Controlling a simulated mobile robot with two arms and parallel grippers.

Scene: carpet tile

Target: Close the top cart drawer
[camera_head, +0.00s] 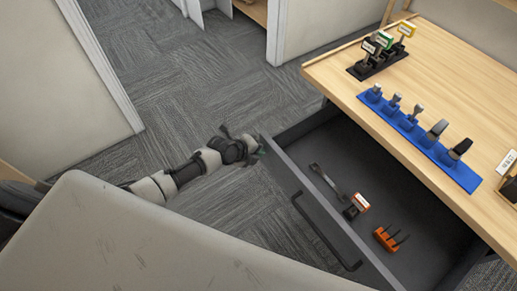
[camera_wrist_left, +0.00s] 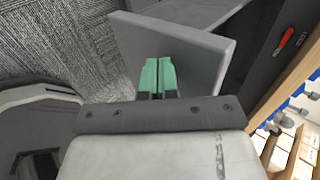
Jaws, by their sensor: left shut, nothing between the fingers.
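The top cart drawer (camera_head: 322,219) is dark grey and stands pulled out from under the wooden cart top. A dark bar handle (camera_head: 322,232) runs along its front panel. Loose tools and an orange item (camera_head: 386,239) lie inside the drawer. My left gripper (camera_head: 262,147) is at the far end of the drawer front, close to its outer face. In the left wrist view, its green fingertips (camera_wrist_left: 158,76) are together with nothing between them, against or just in front of the grey panel (camera_wrist_left: 190,45). Whether they touch it is unclear. My right gripper is not in view.
The cart top (camera_head: 425,95) holds a blue rack (camera_head: 418,133) of tools and a black rack (camera_head: 378,62) with labelled items. Carpet floor (camera_head: 190,75) is open to the left of the cart. White wall panels stand behind.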

